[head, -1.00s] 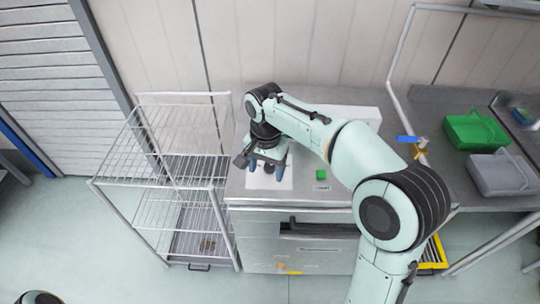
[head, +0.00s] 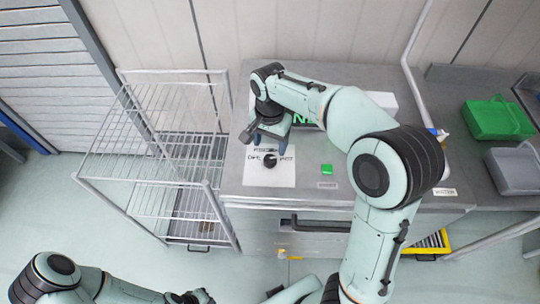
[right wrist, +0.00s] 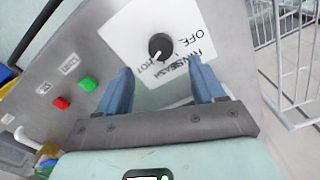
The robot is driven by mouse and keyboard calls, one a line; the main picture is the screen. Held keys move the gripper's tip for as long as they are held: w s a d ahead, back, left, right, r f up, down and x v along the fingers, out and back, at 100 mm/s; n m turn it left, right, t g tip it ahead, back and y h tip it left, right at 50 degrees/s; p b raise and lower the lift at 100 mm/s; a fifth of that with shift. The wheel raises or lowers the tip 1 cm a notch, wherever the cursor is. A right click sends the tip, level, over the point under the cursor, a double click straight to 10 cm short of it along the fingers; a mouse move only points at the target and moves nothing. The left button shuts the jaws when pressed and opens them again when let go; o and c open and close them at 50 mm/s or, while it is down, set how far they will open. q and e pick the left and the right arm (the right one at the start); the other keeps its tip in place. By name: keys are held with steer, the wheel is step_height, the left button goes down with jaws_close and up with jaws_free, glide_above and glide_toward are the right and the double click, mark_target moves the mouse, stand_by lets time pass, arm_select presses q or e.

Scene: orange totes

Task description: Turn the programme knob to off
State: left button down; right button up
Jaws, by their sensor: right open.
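The programme knob (head: 270,160) is a round black dial on a white label plate (head: 257,179) on the grey machine top. In the right wrist view the knob (right wrist: 161,46) has a white pointer mark slanting down-left, towards the word HOT; OFF is printed at the upper right. My right gripper (head: 270,143) is open and empty, just behind the knob in the head view. Its blue fingers (right wrist: 161,84) are apart, and the knob shows beyond them, not between them. Part of my left arm shows at the bottom left; its gripper (head: 190,297) is cut off by the frame edge.
A green button (head: 327,169) lies right of the plate; the right wrist view also shows a red button (right wrist: 61,103). A wire rack (head: 165,150) stands close on the left. Green (head: 497,120) and grey (head: 512,170) bins stand on the right-hand counter.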

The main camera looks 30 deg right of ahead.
mark_target(270, 159)
step_height(270, 159, down, 7)
steer(key=shift+f+b, duration=0.1)
steer(key=shift+b, duration=0.25)
steer(key=c, duration=1.1)
